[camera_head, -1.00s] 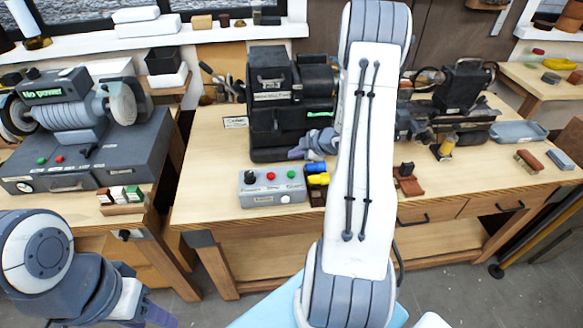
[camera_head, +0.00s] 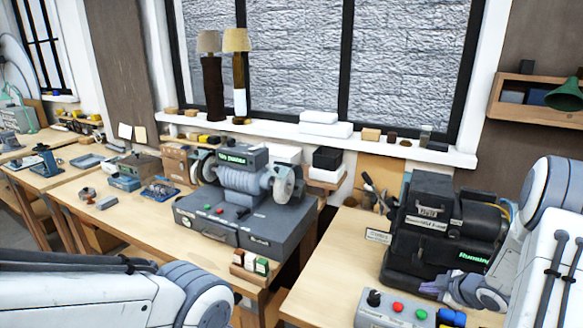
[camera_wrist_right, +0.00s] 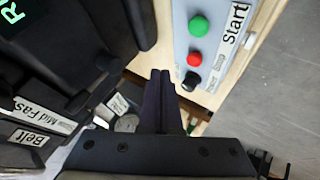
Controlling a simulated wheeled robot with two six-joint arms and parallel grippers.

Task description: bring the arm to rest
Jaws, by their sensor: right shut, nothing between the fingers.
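My right arm (camera_head: 545,265) comes in at the right edge of the head view. Its gripper (camera_head: 432,288) has purple-grey fingers and sits just in front of the black machine (camera_head: 425,226), above the grey button box (camera_head: 385,311). In the right wrist view the dark fingers (camera_wrist_right: 160,76) are together and empty, between the black machine (camera_wrist_right: 60,60) and the button box (camera_wrist_right: 207,48). I cannot tell whether they touch anything. My left arm (camera_head: 80,300) crosses the lower left of the head view; its gripper is out of the picture.
A grey grinder-like machine (camera_head: 240,182) with a green display stands on the middle bench. A small rack (camera_head: 249,264) sits at its front edge. Two lamps (camera_head: 211,88) (camera_head: 238,75) stand on the windowsill. Bare bench top shows left of the black machine (camera_head: 335,265).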

